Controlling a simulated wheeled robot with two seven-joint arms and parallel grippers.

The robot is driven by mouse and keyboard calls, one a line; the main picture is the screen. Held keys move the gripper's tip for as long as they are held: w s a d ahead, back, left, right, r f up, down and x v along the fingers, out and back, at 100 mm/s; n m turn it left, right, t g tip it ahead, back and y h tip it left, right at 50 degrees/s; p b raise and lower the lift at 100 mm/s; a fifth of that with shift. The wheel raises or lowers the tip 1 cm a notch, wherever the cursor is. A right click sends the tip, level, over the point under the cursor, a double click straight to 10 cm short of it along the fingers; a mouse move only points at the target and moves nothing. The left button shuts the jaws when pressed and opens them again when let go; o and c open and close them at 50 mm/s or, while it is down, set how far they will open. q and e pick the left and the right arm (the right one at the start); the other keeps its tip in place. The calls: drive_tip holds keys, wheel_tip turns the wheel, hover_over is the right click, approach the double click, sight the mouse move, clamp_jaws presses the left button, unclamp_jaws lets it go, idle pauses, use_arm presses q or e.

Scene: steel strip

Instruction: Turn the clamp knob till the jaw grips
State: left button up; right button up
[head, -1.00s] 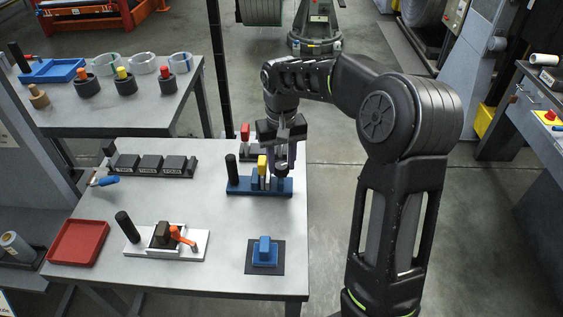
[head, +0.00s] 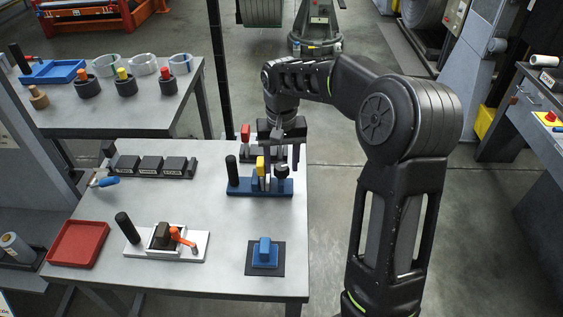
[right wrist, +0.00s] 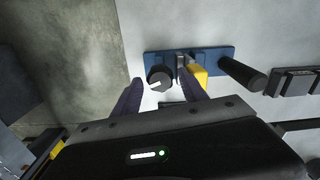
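The clamp (head: 243,187) is a blue base on the table with a black upright handle, a yellow block and a round black knob (head: 281,174) at its right end. In the right wrist view the knob (right wrist: 158,80) shows a white mark on its face, and the yellow block (right wrist: 199,75) is beside it. My right gripper (head: 282,164) is open above the knob. Its two dark fingers (right wrist: 160,78) stand apart on either side of the knob in the wrist view, with no clear contact. Whether the jaw touches the yellow block cannot be told. My left gripper is not in view.
Behind the clamp is another fixture with a red block (head: 245,132). Nearer are a white fixture with an orange lever (head: 182,237), a blue block on a dark pad (head: 264,252) and a red tray (head: 78,242). Black blocks (head: 150,165) stand at the left.

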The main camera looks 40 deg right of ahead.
sight(282, 167)
drive_tip(key=shift+o, duration=0.5)
wheel_tip(282, 167, up, 8)
drive_tip(key=shift+f+b, duration=0.1)
drive_tip(key=shift+b, duration=0.25)
idle(0.4)
